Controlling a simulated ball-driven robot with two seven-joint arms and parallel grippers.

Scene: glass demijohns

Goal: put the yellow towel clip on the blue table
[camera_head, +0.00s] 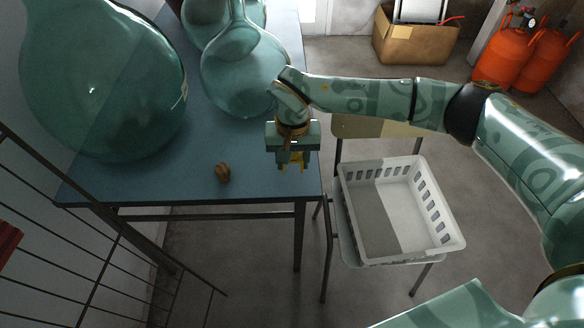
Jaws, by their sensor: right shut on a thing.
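The yellow towel clip (292,164) shows between the fingers of my right gripper (292,163), partly hidden by them. My right gripper points down, shut on the clip, at the right edge of the blue table (150,185). I cannot tell whether the clip touches the tabletop or hangs just above it. The table's front right part is bare around the gripper. My left gripper is not in view.
Large glass demijohns (100,75) stand on the table's left and back (243,70). A small brown object (222,173) lies near the front edge. A white basket (440,225) sits on a chair to the right. A cardboard box (412,45) and orange gas cylinders (500,52) stand behind.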

